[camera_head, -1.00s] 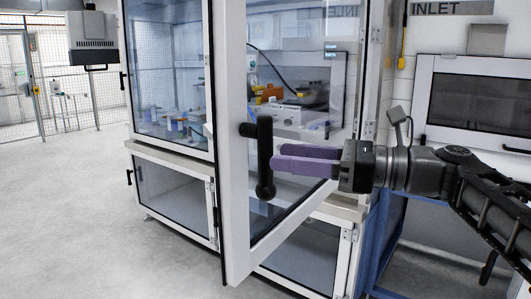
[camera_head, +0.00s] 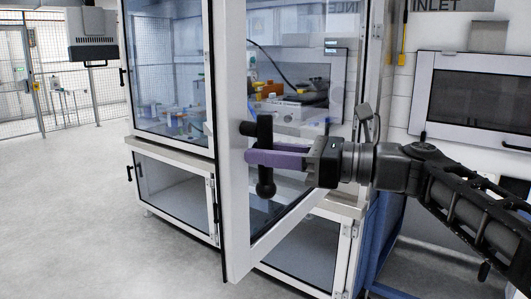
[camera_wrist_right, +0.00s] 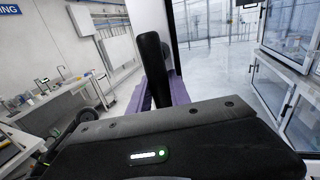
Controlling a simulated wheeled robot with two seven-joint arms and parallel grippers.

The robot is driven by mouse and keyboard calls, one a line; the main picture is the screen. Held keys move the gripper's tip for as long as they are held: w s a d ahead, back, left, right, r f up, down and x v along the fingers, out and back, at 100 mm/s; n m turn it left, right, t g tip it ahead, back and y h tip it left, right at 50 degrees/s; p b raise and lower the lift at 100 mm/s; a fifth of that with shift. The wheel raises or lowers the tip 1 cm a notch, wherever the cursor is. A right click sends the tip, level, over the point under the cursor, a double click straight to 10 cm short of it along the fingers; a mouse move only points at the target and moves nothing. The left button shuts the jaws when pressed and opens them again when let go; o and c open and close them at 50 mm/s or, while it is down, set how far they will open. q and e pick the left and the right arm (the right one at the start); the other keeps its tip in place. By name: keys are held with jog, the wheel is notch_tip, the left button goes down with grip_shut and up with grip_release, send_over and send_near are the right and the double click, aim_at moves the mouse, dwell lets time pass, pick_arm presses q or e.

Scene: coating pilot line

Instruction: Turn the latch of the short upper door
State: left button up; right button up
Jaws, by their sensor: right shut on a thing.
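The upper door (camera_head: 233,215) of the glazed cabinet is a white-framed glass panel, and it stands swung open towards me. Its black latch handle (camera_head: 266,187) hangs upright on the frame, with a short stub to the left near its top. My right gripper (camera_head: 254,157) comes in from the right with purple fingers lying across the handle's middle, shut on it. One finger hides part of the handle. In the right wrist view the black handle (camera_wrist_right: 153,65) stands between the purple fingers (camera_wrist_right: 180,90), slightly tilted. My left gripper is not in view.
The cabinet has a lower glass door (camera_head: 176,188) and a work shelf with equipment (camera_head: 290,108) inside. A wall hatch marked INLET (camera_head: 475,90) and a blue frame (camera_head: 378,240) are at the right. Open floor (camera_head: 80,220) lies to the left.

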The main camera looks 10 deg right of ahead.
grip_shut()
dwell(0.8)
